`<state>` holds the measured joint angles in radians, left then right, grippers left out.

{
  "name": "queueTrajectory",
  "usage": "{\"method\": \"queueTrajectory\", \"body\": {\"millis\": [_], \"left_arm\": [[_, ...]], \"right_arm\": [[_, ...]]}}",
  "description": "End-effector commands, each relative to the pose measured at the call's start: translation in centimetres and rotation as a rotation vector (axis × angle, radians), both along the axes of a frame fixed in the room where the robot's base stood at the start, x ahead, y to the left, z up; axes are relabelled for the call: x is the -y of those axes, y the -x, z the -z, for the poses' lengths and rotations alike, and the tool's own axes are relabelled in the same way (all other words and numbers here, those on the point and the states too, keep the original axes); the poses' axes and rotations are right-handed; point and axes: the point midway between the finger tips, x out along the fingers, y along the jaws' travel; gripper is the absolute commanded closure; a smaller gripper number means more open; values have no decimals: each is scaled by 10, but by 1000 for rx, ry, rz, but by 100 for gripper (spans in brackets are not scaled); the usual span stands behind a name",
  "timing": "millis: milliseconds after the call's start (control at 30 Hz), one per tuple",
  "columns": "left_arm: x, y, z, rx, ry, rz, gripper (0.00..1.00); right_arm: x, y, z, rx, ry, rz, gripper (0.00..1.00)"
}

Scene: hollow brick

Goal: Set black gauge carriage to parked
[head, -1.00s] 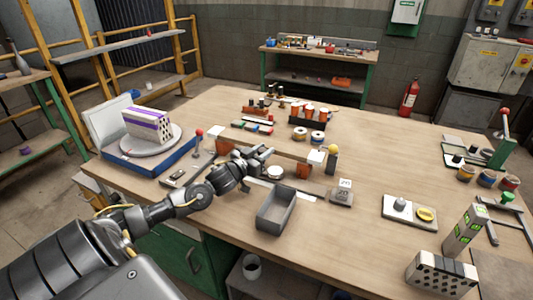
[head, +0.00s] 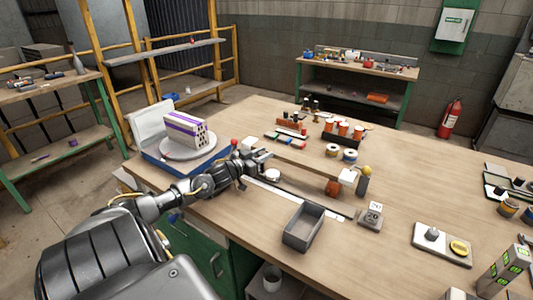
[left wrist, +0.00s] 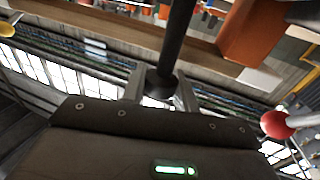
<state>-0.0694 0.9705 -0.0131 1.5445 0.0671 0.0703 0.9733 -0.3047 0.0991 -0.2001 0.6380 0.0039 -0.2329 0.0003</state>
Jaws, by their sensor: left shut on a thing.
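The black gauge carriage, with a round white dial (head: 272,174), sits by the left part of the long rail (head: 305,162), in front of it. My left gripper (head: 262,158) is at the rail's left part, just behind the dial. In the left wrist view its fingers (left wrist: 160,92) are shut on a dark rod (left wrist: 178,40), seemingly the carriage's handle. The carriage body is mostly hidden by the gripper. A red ball (head: 234,142) stands just left of the gripper, and a yellow ball on a grey post (head: 366,172) stands past the rail's right end. My right gripper is not in view.
A grey open bin (head: 303,228) stands in front of the rail. A small block marked with digits (head: 371,216) stands to its right. A blue-based turntable unit with a purple-striped brick (head: 186,128) is at the left.

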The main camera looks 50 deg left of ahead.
Motion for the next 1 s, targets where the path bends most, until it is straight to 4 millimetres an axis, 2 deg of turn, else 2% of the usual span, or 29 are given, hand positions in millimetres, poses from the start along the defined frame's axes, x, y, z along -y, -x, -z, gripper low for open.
{"method": "queueTrajectory", "body": {"millis": [67,100,233,633,767,1000], "left_arm": [[0,0,-1,0,0,-1,100],[0,0,0,0,0,-1,67],[0,0,0,0,0,-1,50],[0,5,0,0,0,0,48],[0,20,1,-2,0,0,48],[0,60,2,-4,1,0,48]], "right_arm": [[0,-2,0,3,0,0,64],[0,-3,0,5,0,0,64],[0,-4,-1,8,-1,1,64],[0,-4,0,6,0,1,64],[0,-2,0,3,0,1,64],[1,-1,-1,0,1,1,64]]}}
